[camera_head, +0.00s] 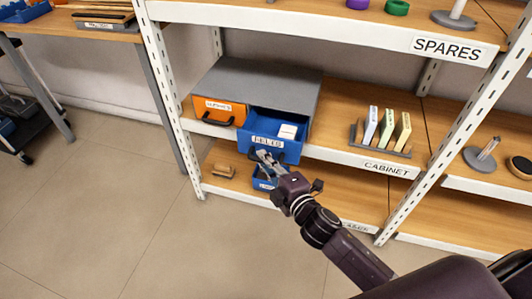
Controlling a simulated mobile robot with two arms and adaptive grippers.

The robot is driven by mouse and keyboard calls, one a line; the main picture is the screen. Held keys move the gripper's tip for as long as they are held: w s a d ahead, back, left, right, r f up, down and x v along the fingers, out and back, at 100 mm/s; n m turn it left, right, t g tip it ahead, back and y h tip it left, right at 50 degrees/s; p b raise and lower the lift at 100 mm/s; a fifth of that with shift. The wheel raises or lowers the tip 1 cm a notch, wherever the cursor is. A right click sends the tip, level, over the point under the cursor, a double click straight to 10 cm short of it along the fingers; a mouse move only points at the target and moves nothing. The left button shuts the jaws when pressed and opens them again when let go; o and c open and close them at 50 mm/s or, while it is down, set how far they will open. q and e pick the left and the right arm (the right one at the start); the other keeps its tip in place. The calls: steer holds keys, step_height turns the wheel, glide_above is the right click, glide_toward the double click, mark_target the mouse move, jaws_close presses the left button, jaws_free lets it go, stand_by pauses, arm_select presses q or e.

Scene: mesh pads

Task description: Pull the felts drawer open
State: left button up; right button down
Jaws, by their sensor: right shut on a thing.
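The blue felts drawer (291,150) stands partly out of the grey cabinet (262,85) on the middle shelf, and its inside shows. A white block (288,131) lies in it. The label on its front is partly covered. My right gripper (265,157) is at the drawer front, shut on the drawer's handle, which is mostly hidden by the fingers. My arm reaches in from the lower right. My left gripper is not in view.
An orange drawer (216,118) with a dark handle sits shut left of the blue one. A blue bin (264,183) and a small wooden object (222,170) are on the shelf below. A rack of upright boards (386,130) stands to the right. The floor in front is clear.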

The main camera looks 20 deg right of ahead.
steer(key=s+a, duration=0.4)
steer(key=s, duration=0.2)
steer(key=shift+f, duration=0.1)
steer(key=c, duration=2.2)
jaws_free()
steer(key=shift+c, duration=0.2)
steer(key=v, duration=1.2)
